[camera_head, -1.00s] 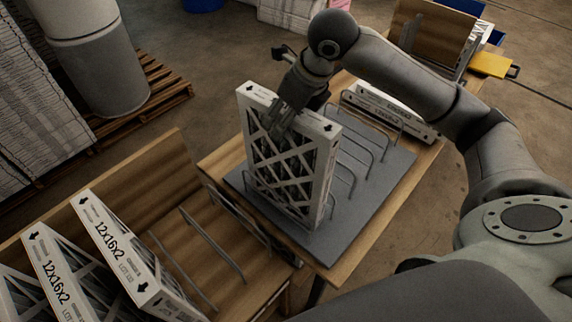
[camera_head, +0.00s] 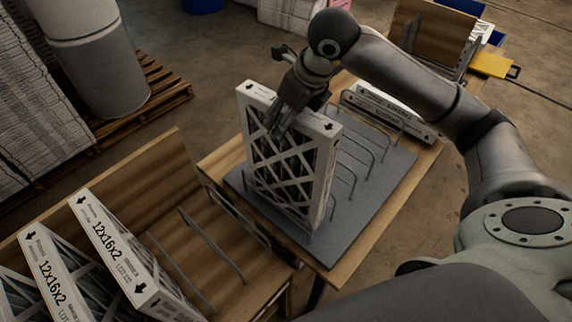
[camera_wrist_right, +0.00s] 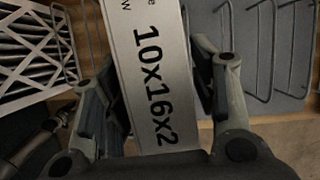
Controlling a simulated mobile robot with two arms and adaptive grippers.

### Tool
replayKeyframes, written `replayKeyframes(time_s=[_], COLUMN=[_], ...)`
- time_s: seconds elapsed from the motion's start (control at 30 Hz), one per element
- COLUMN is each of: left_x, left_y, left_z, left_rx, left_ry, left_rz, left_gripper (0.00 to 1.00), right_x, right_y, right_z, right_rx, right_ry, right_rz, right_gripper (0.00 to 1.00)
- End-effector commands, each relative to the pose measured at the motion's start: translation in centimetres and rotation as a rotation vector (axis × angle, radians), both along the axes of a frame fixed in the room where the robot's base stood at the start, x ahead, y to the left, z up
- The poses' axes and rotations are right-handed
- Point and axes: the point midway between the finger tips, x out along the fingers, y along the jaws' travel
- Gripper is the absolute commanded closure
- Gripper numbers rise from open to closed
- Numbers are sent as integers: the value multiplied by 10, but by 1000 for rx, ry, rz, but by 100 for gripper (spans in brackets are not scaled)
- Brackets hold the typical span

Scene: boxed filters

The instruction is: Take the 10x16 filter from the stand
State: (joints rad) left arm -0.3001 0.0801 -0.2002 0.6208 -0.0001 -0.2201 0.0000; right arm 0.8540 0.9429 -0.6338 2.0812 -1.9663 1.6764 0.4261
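The 10x16 filter (camera_head: 318,170) is a white-framed box with a diagonal lattice face. It stands upright at the near end of the grey wire stand (camera_head: 385,185). In the right wrist view its edge (camera_wrist_right: 150,60) reads "10x16x2". My right gripper (camera_head: 279,128) is over its top edge, with one finger in front of the lattice. In the right wrist view the gripper (camera_wrist_right: 160,105) has a finger on each side of the frame and looks closed on it. The far finger is hidden in the head view. My left gripper is out of view.
Filters labelled 12x16x2 (camera_head: 108,243) stand in a wooden rack at lower left. Empty wire dividers lie between. A yellow item (camera_head: 490,65) is at the back right.

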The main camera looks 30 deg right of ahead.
Motion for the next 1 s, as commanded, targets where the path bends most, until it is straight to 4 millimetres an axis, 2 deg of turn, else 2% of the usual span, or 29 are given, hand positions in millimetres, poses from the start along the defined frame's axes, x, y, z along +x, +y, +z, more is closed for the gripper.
replayKeyframes(time_s=[0.03,0.37,0.67,0.9,1.0], left_x=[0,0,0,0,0], left_y=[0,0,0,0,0], left_z=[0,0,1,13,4], left_rx=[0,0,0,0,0], left_ry=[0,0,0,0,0], left_rz=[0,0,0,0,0], left_gripper=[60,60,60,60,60], right_x=[0,0,0,0,2], right_y=[0,0,0,0,1], right_z=[0,0,1,8,16], right_rx=[0,0,0,0,2], right_ry=[0,0,-1,0,-7], right_rz=[0,0,0,0,0], right_gripper=[58,100,100,100,100])
